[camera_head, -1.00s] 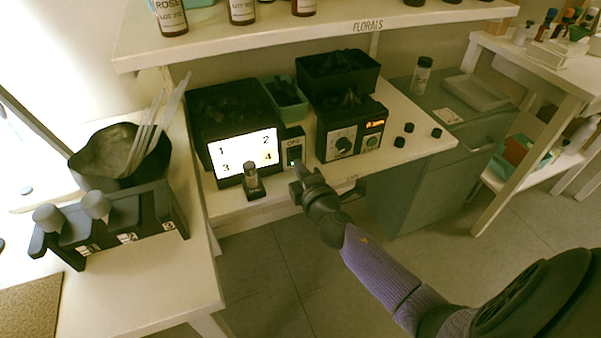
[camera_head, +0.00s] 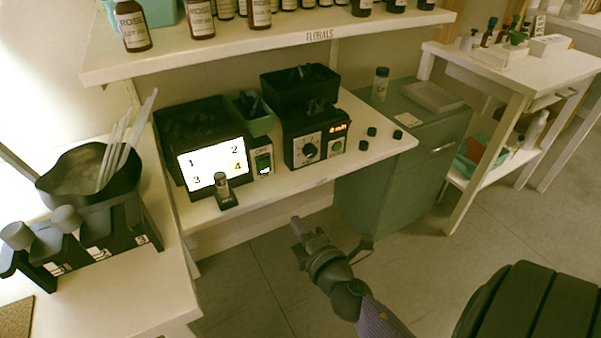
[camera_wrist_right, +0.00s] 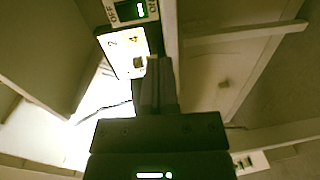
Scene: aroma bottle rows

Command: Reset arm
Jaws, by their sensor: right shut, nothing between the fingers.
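My right gripper (camera_head: 299,238) is shut and empty. In the head view it hangs in free space in front of the bench, below the bench's front edge and apart from everything. In the right wrist view its closed fingers (camera_wrist_right: 157,88) point toward the lit number panel and the small switch box. The rest of my right arm runs down to the lower right. My left gripper does not show.
On the bench stand a lit panel (camera_head: 213,164) numbered 1 to 4, a small vial (camera_head: 222,187) in a black stand, a switch box (camera_head: 263,158) and a dial box (camera_head: 317,143). A black rack (camera_head: 88,243) is at left. Floor (camera_head: 420,250) is clear.

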